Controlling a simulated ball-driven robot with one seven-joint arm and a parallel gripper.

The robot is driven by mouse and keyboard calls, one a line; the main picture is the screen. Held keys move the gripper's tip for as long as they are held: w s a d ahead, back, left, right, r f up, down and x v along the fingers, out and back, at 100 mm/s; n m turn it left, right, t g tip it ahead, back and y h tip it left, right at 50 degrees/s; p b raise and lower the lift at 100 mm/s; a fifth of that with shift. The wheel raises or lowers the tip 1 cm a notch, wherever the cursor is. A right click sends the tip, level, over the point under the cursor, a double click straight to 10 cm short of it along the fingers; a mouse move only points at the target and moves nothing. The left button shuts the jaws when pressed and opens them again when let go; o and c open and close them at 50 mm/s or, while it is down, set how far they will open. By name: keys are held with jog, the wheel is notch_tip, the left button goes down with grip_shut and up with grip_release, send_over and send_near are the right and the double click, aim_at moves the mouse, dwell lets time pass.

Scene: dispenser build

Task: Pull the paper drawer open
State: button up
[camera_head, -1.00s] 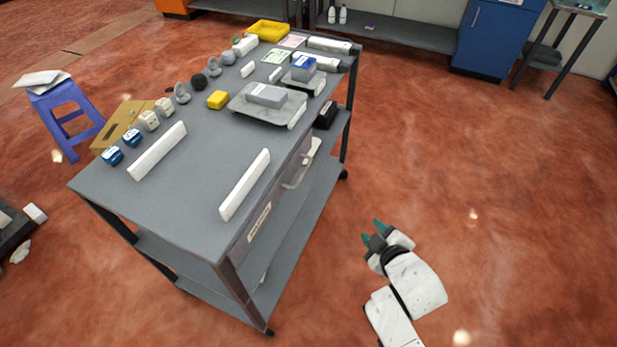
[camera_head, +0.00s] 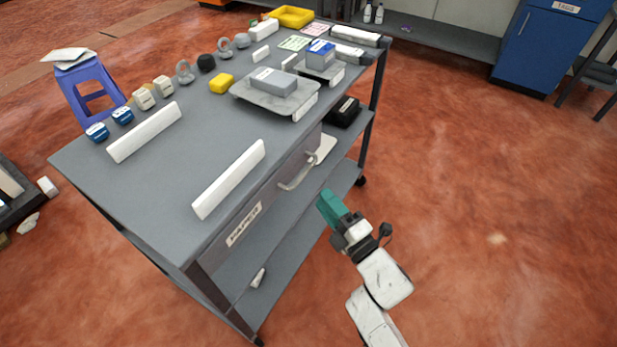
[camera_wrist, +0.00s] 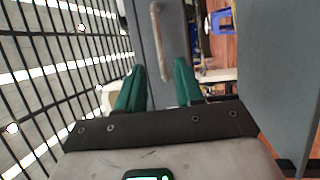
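The paper drawer (camera_head: 272,200) is in the side of the grey cart, under its top, with a "PAPER" label (camera_head: 244,224) on its front. It looks closed. A pale curved handle (camera_head: 298,174) sticks out from the drawer front. My gripper (camera_head: 329,206) is off the cart's side, a short way in front of the handle and apart from it. In the wrist view, the gripper's two green fingers (camera_wrist: 159,85) are spread with nothing between them. The handle (camera_wrist: 161,40) shows ahead of them, lying lengthwise beyond the gap.
The cart top (camera_head: 160,190) holds two white bars (camera_head: 230,180), a scale with a grey block (camera_head: 272,82), a yellow block and several weights. A black object (camera_head: 343,111) sits on the shelf below. A purple stool (camera_head: 92,95) stands behind. The floor on the right is clear.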

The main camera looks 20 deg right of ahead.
jog(key=x, duration=0.8)
jog(key=shift+c, duration=0.4)
grip_shut()
dwell(0.9)
